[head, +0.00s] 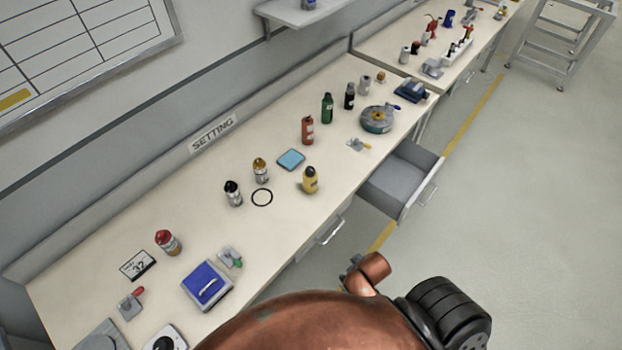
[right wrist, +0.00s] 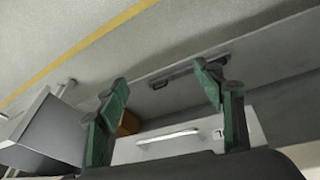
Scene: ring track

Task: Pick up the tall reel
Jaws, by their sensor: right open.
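I cannot pick out a tall reel with certainty in either view. A low round grey-green thing (head: 377,119) lies on the long bench (head: 290,215) towards its far end in the head view; it looks wide and flat. My right gripper (right wrist: 163,93) shows in the right wrist view, its two green fingers wide apart with nothing held between them. It is near the front side of the bench, by the drawers. My left gripper is not in view.
Bottles stand along the bench, among them a yellow one (head: 310,180), a red one (head: 307,130) and a green one (head: 327,108). A blue-topped scale (head: 207,285) is nearer. An open drawer (head: 400,180) juts into the aisle. The floor (head: 540,220) at right is clear.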

